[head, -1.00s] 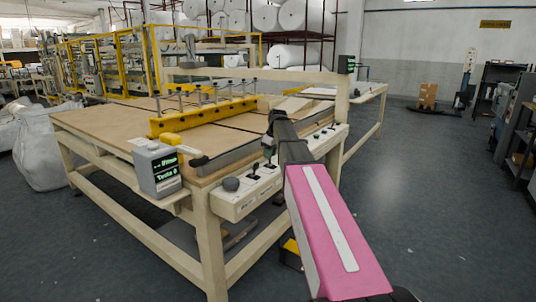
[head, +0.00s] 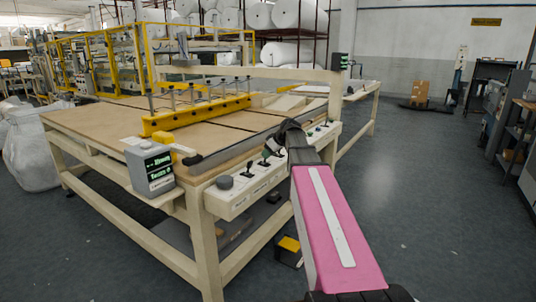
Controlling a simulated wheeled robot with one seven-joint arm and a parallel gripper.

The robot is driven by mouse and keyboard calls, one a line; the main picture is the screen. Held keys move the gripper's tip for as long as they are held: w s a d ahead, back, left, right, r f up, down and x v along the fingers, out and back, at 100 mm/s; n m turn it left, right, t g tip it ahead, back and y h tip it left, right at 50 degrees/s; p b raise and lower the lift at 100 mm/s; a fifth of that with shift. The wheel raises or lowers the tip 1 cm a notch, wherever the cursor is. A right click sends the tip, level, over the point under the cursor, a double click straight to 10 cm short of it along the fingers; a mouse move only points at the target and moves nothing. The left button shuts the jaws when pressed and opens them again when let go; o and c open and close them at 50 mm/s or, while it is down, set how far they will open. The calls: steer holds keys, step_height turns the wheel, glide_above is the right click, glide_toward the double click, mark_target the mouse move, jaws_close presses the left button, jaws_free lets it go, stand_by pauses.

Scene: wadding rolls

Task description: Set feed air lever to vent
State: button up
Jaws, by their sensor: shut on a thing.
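A cream control panel (head: 240,200) runs along the table's front edge, with a round dark knob (head: 224,182) and small black levers. One lever (head: 247,170) stands free to the left of my gripper. My gripper (head: 270,150) reaches down over the panel and is shut on another lever (head: 265,160), which is mostly hidden by the fingers. The panel labels are too small to read, so I cannot tell which lever is marked feed air or its exact setting.
A grey display box (head: 152,168) with green text stands at the table's left corner. A yellow bar (head: 195,115) crosses the tan tabletop (head: 90,122). A black-and-yellow box (head: 289,251) lies on the floor below the panel.

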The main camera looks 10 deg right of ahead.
steer(key=o, duration=0.9)
steer(key=shift+s+d+r, duration=0.1)
steer(key=v, duration=1)
steer(key=shift+s+d+r, duration=0.1)
steer(key=shift+r, duration=0.15)
